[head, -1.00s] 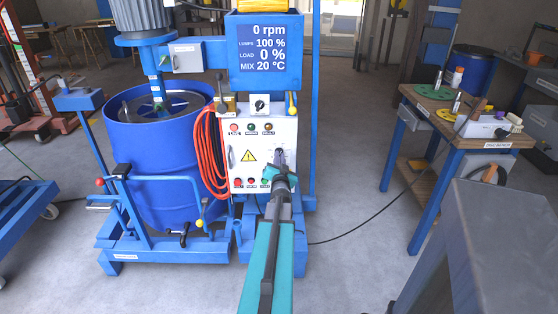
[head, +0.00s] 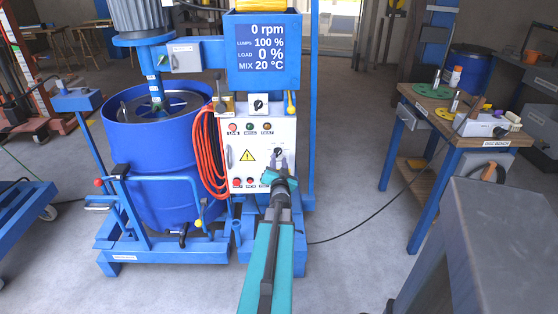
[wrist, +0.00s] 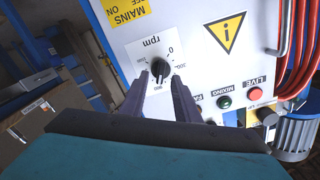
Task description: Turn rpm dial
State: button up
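The rpm dial (wrist: 159,68) is a black knob with a light pointer line on a white scale plate, upright on the white control panel. In the head view the dial (head: 278,154) shows at the panel's right side, just above my gripper. My gripper (wrist: 160,79) is open, its two dark fingers apart and pointing at the dial. The fingertips lie at either side of the knob's near end; I cannot tell whether they touch it. In the head view my gripper (head: 277,171) partly covers the panel's lower right. The display (head: 262,48) reads 0 rpm.
The panel (head: 246,178) also bears lamps, buttons and a yellow warning sign (wrist: 226,33). Orange cable (head: 209,150) hangs at its left. A blue drum (head: 160,190) stands left of it. A wooden bench (head: 455,130) stands at the right, with open floor between.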

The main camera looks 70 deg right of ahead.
jog(key=p+v, duration=0.8)
jog(key=v, duration=0.3)
jog(key=shift+s+p, duration=0.2)
jog(key=shift+p, duration=0.1)
dwell(0.5)
dwell(0.8)
